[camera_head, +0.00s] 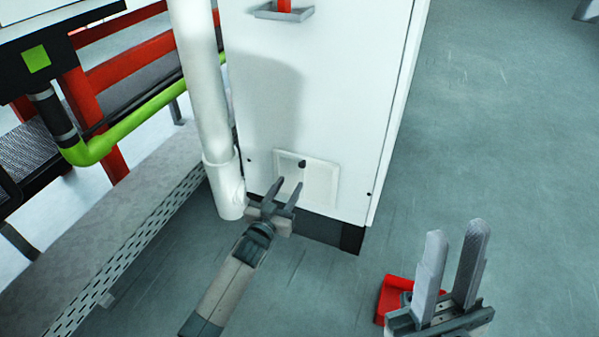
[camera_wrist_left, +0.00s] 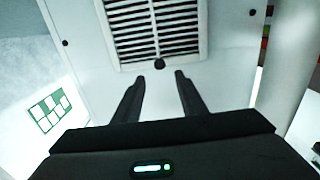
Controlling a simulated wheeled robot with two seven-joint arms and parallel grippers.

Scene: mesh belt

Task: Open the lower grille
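The lower grille (camera_head: 321,184) is a pale square panel low on the front of the white cabinet, and it looks flush with it. Its dark slats show in the left wrist view (camera_wrist_left: 155,28). A small dark knob (camera_head: 302,164) sits at its edge and also shows in the left wrist view (camera_wrist_left: 160,63). My left gripper (camera_head: 288,184) is open in front of the grille. In the left wrist view its fingertips (camera_wrist_left: 160,76) lie on either side of a line to the knob, apparently short of it. My right gripper (camera_head: 457,232) is open and empty, over the floor.
A white pipe (camera_head: 203,85) runs down beside the white cabinet (camera_head: 345,90), close to my left gripper. A perforated metal ledge (camera_head: 130,250) and green tubing (camera_head: 130,135) are at left. A grey bracket (camera_head: 284,13) is higher on the cabinet.

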